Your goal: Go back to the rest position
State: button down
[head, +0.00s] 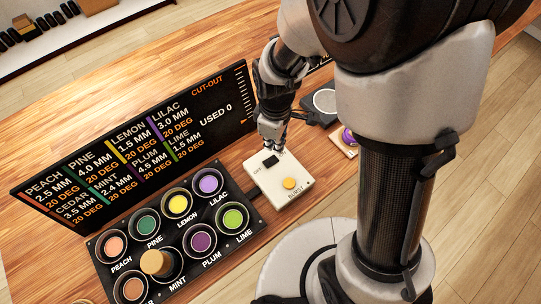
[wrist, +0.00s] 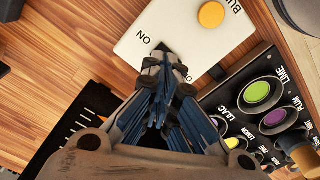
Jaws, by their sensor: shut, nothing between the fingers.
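My gripper (head: 272,138) is shut and empty. In the head view it points down at the far end of a white switch box (head: 304,184), just above its black switch (head: 270,162). I cannot tell whether the fingertips touch the box. In the wrist view the shut fingers (wrist: 166,62) overlap the box (wrist: 150,28) beside the word ON and hide the switch. The box also carries a round orange button (head: 289,184) marked BURST.
A black panel of coloured wells (head: 255,222) lies left of the box, with a tan knob (head: 155,262) standing on it. A black sign (head: 60,170) stands behind. A dark device with a round grey plate (head: 325,100) lies beyond the box. Bare wood (head: 130,85) is behind the sign.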

jog(key=shift+r, duration=0.55)
jog(key=s+d+r+m+t, duration=0.1)
jog(key=s+d+r+m, duration=0.15)
jog(key=r, duration=0.45)
jog(key=s+d+r+m+t, duration=0.1)
jog(key=d+r+m, duration=0.2)
jog(key=r, duration=0.4)
jog(key=s+d+r+m+t, duration=0.2)
jog(key=s+d+r+m, duration=0.3)
jog(key=s, duration=0.5)
notch_tip(320, 180, up, 3)
jog(key=shift+d+f+m+t, duration=0.2)
jog(key=shift+m+t, duration=0.1)
jog(key=shift+m, duration=0.85)
jog(key=shift+a, duration=0.1)
